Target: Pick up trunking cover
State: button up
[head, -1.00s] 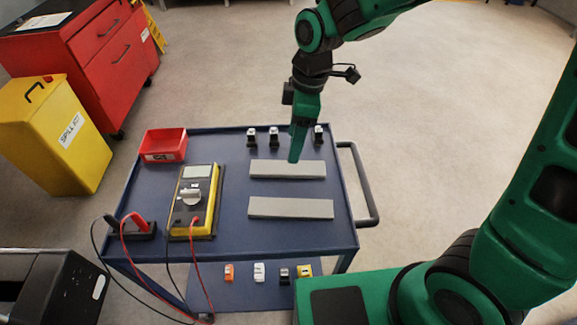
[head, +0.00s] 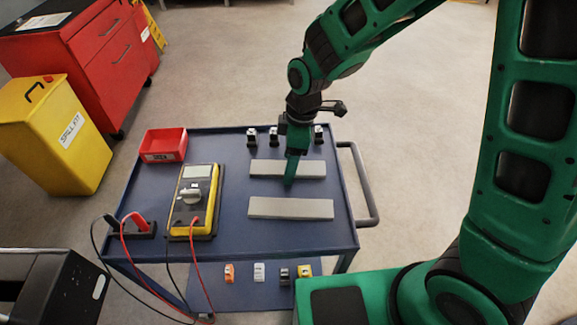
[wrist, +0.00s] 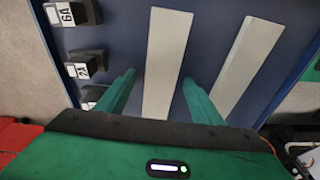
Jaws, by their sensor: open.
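Two flat grey trunking covers lie side by side on the blue cart top. The far cover (head: 310,168) is partly hidden behind my gripper in the head view, and the near cover (head: 290,208) lies in front of it. My gripper (head: 290,183) points down over the far cover. In the wrist view my gripper (wrist: 159,80) is open, with a finger on each side of the far cover (wrist: 166,50) and nothing held. The near cover (wrist: 246,62) lies to the right, outside the right finger. Fingertip height above the cart is hard to tell.
The blue cart (head: 235,235) carries a yellow multimeter (head: 194,200), a red bin (head: 163,145) and several small black-and-white devices (head: 274,137) along the back edge. Test leads run down the left front. A handle (head: 362,185) is at the right. A yellow spill-kit bin (head: 55,140) stands left.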

jog(key=c, duration=1.2)
jog(key=shift+o, duration=0.2)
jog(key=shift+r, duration=0.15)
jog(key=shift+r, duration=0.25)
notch_tip(320, 180, up, 4)
jog(key=shift+f, duration=0.1)
jog(key=s+a+r, duration=0.6)
jog(key=a, duration=0.3)
jog(key=shift+s+a+r, duration=0.25)
jog(key=shift+s, duration=0.15)
